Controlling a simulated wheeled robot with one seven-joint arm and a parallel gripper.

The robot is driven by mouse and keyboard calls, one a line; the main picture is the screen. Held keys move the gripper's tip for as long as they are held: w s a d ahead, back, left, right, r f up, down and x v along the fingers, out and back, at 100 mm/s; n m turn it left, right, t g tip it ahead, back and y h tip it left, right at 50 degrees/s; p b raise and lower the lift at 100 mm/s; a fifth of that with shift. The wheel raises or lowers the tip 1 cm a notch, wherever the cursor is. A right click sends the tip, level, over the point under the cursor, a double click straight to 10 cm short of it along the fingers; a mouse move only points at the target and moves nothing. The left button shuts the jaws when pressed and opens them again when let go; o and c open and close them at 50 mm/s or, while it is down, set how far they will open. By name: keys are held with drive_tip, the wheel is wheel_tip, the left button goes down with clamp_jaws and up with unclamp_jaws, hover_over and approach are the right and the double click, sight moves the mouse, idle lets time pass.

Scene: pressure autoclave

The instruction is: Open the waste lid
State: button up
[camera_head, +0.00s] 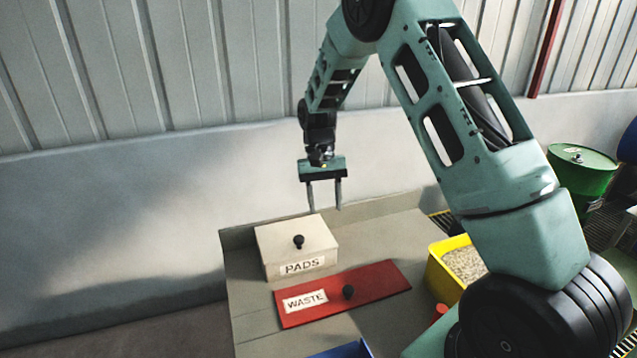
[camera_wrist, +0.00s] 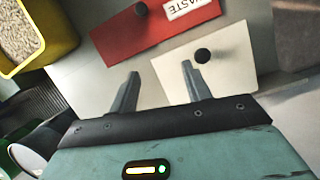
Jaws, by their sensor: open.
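The waste lid (camera_head: 372,283) is a flat red panel with a white WASTE label (camera_head: 305,301) and a black knob (camera_head: 348,292). It lies closed-looking on the bench, and it also shows at the top of the wrist view (camera_wrist: 115,35), with its knob (camera_wrist: 141,9). My gripper (camera_head: 325,208) is open and empty, pointing down above and behind the cream PADS box (camera_head: 290,243). In the wrist view my fingertips (camera_wrist: 160,68) are apart, with the right one overlapping the PADS lid. The waste lid is beyond them, not touched.
The PADS box has its own black knob (camera_head: 299,241) and stands just behind the waste lid. A yellow bin of granules (camera_head: 436,277) is to the right. A blue object (camera_head: 343,351) is at the front edge. A green drum (camera_head: 580,180) stands at the back right. The wall rises behind the bench (camera_head: 262,325).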

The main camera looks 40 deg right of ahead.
drive_tip(key=w+d+r+n+g+y+b, duration=0.1)
drive_tip(key=w+d+n+g+b, duration=0.1)
drive_tip(key=w, duration=0.5)
drive_tip(key=shift+w+d+g+b, duration=0.4)
drive_tip(key=shift+d+g+b, duration=0.35)
drive_tip(key=shift+g, duration=0.25)
drive_tip(key=shift+r, duration=0.15)
